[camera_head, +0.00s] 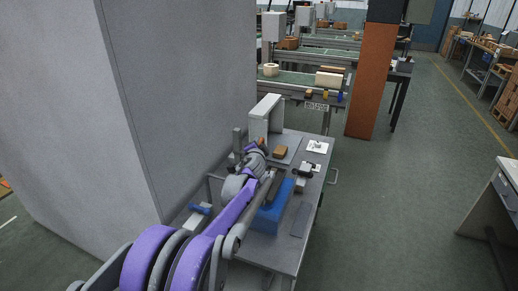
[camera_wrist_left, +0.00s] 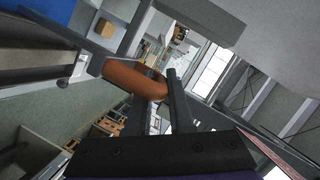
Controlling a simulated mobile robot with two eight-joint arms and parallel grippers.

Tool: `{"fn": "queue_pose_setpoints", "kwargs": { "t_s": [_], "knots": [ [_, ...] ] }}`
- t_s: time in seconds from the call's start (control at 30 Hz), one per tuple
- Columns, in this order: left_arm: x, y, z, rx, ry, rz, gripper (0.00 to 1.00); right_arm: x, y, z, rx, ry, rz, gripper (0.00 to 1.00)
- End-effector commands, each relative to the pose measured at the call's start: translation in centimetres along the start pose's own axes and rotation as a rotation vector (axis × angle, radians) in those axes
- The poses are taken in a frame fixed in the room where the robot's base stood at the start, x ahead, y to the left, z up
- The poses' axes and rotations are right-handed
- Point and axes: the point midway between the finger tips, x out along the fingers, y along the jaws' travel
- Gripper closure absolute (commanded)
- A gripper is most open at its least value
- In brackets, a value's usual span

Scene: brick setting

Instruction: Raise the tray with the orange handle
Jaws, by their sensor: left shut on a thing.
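My left arm reaches over the grey worktable in the head view, and its gripper (camera_head: 256,150) is at the far part of the table, small and partly hidden by my own wrist. In the left wrist view the two dark fingers of my left gripper (camera_wrist_left: 158,88) are shut on a rounded orange handle (camera_wrist_left: 125,76). The handle lies slanted across the fingers, near grey bars. I cannot make out the tray's full outline; grey metal parts beside the handle may belong to it. My right gripper is not in view.
The worktable (camera_head: 275,250) carries a blue block (camera_head: 268,216), an orange-brown block (camera_head: 280,152), a pale upright frame (camera_head: 265,115) and small fixtures. A large grey cabinet (camera_head: 180,90) stands close on the left. The floor right of the table is clear.

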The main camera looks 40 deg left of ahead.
Motion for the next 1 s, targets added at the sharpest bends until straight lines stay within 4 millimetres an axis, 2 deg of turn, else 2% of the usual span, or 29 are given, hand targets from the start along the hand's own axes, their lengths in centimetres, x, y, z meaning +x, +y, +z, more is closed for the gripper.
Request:
{"fn": "queue_pose_setpoints", "kwargs": {
  "t_s": [0.13,0.17,0.3,0.33,0.6,0.73,0.87,1.0],
  "knots": [
    [0.1,-0.5,-0.2,0.003,0.006,-0.004,1.0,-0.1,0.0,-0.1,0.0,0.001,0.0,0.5],
    [0.1,-0.5,-0.2,0.003,0.006,-0.004,0.79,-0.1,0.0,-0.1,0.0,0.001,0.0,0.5],
    [0.1,-0.5,-0.2,0.002,0.005,-0.004,0.53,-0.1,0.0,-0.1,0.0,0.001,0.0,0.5],
    [0.1,-0.5,-0.2,0.002,0.005,-0.004,0.5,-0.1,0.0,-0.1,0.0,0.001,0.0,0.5],
    [0.0,-0.3,-0.1,0.002,0.003,-0.003,0.5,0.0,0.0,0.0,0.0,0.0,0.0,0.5],
    [-0.7,-0.3,-0.1,0.002,0.003,-0.003,0.5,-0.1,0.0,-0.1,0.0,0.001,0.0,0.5],
    [-2.7,-0.3,-0.1,0.003,0.003,-0.003,0.5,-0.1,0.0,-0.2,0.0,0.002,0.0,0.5],
    [-5.5,-0.3,-0.1,0.003,0.004,-0.003,0.5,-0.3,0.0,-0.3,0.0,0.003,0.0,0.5]
  ]
}}
